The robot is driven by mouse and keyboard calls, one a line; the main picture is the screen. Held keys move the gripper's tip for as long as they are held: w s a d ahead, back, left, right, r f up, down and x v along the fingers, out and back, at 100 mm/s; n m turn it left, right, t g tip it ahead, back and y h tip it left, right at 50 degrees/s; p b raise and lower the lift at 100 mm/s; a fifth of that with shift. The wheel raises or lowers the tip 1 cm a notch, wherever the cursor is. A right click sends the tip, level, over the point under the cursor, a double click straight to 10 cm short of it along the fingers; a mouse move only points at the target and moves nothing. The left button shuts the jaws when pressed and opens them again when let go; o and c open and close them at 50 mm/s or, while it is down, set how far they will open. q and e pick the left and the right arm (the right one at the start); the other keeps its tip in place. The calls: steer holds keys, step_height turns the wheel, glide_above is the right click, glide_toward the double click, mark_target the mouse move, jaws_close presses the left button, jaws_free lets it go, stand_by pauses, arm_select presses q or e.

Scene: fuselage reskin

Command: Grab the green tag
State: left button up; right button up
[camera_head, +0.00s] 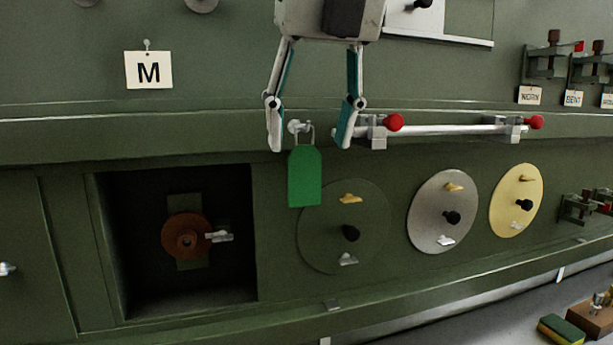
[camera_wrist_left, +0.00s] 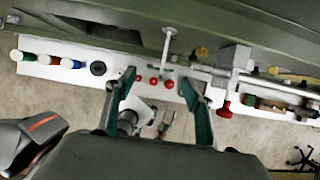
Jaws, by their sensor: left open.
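The green tag (camera_head: 304,176) hangs upright by a wire loop from a small peg (camera_head: 298,127) on the green panel's ledge. My left gripper (camera_head: 309,146) is open and empty, pointing down, with one finger on each side of the peg and loop in the head view. Its fingertips are near the tag's top edge. In the left wrist view the open fingers (camera_wrist_left: 157,78) show with the pale peg (camera_wrist_left: 167,45) beyond and between them. The tag's green face cannot be made out there. My right gripper is not in view.
A rail with red knobs (camera_head: 394,123) is clamped just right of the left gripper. Below are round discs (camera_head: 436,217) with knobs and a dark recess (camera_head: 135,285) with a brown wheel (camera_head: 183,238). A card marked M (camera_head: 148,71) hangs at upper left.

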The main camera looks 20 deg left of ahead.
mark_target(305, 159)
arm_select(q)
steer(key=x, duration=0.5)
steer(key=shift+w+a+f+b, duration=0.25)
steer(key=shift+w+f+b, duration=0.05)
steer(key=c, duration=0.9)
